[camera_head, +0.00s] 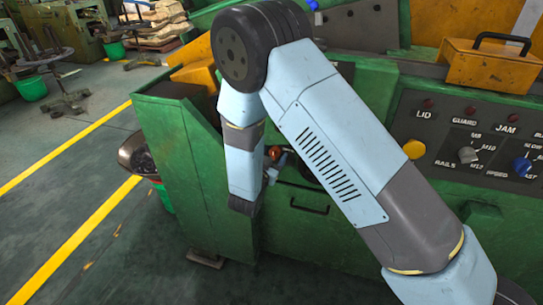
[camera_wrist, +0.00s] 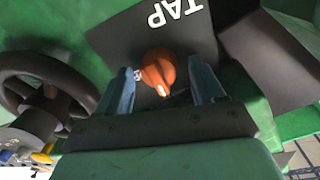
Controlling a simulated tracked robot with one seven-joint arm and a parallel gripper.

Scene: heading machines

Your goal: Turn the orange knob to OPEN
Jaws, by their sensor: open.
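The orange knob (camera_wrist: 158,72) sits on a dark plate lettered TAP (camera_wrist: 110,42) in the wrist view. A pale mark shows on the knob's near edge. My gripper (camera_wrist: 165,84) is open, with one blue finger on each side of the knob. I cannot tell whether either finger touches it. In the head view the knob (camera_head: 274,153) is a small orange spot beside my forearm, on the green machine's side. My gripper there (camera_head: 272,172) is partly hidden behind my arm. No OPEN lettering is readable in either view.
A dark handwheel (camera_wrist: 45,90) is left of the plate in the wrist view. A dark block (camera_wrist: 272,55) is close on the right. In the head view a control panel (camera_head: 470,135) with several knobs is at right, and a metal scoop (camera_head: 137,153) juts out at left.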

